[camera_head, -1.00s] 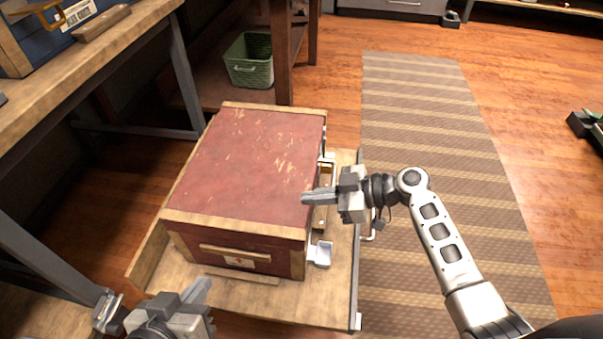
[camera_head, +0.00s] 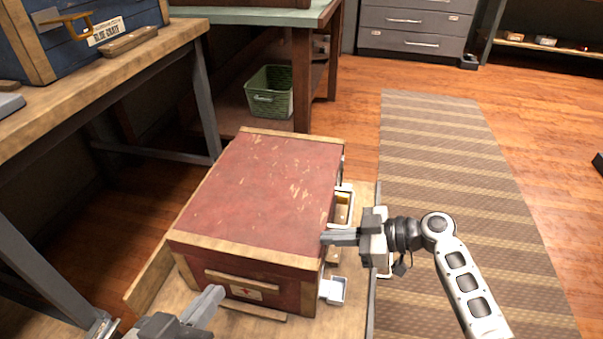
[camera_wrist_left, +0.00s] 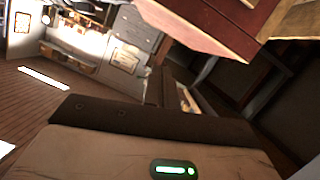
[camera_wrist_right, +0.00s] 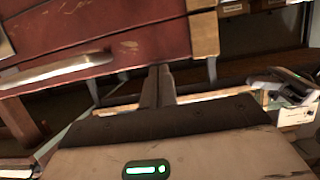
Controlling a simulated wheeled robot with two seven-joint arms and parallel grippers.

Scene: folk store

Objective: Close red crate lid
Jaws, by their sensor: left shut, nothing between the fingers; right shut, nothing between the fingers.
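The red crate (camera_head: 238,284) has wooden trim and a front handle. Its worn red lid (camera_head: 265,190) lies across the top, and I see no clear gap along the front edge. My right gripper (camera_head: 325,238) is shut and empty at the crate's right side, near the lid's front right edge. I cannot tell if it touches. The crate also shows above the fingers in the right wrist view (camera_wrist_right: 110,38). My left gripper (camera_head: 217,293) is shut and empty, low in front of the crate's front face. The crate's corner shows in the left wrist view (camera_wrist_left: 205,30).
The crate stands on a wooden platform (camera_head: 350,315). A workbench (camera_head: 150,55) with a blue crate (camera_head: 105,30) stands at left. A green basket (camera_head: 270,92) sits behind. The striped rug (camera_head: 440,190) at right is clear.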

